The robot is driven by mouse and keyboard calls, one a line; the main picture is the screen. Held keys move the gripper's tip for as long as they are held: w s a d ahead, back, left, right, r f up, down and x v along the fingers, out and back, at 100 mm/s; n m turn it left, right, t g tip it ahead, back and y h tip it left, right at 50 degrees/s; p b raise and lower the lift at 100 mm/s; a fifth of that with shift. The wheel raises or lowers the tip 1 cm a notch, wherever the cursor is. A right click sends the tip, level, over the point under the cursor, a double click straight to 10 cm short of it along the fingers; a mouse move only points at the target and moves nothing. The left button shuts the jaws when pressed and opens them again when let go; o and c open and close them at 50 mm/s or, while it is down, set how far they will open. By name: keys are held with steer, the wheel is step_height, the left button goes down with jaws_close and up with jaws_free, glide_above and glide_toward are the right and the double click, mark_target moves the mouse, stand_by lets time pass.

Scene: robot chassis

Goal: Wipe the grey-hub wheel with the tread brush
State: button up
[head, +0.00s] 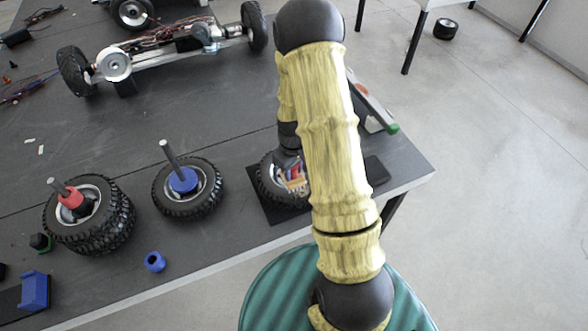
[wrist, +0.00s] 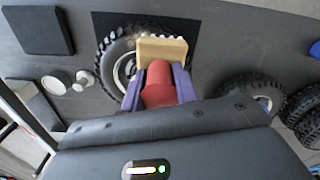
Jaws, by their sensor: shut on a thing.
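The grey-hub wheel (head: 268,183) lies flat on a dark square mat (head: 262,207) near the table's right front corner, partly hidden by my arm. In the wrist view its treaded tyre and pale hub (wrist: 121,68) show left of and behind the brush. My gripper (wrist: 158,88) is shut on the red handle of the tread brush, whose tan block (wrist: 162,50) overlaps the right part of the wheel. In the head view, my gripper (head: 293,178) is over the wheel.
A blue-hub wheel (head: 195,204) and a stack of red-hub wheels (head: 100,238) stand to the left, each with an upright post. A blue ring (head: 154,262) lies near the front edge. A car chassis (head: 160,62) is at the back. A green-tipped object (head: 391,128) lies right of my arm.

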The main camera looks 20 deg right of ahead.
steer(key=shift+s+a, duration=0.15)
steer(key=shift+s, duration=0.05)
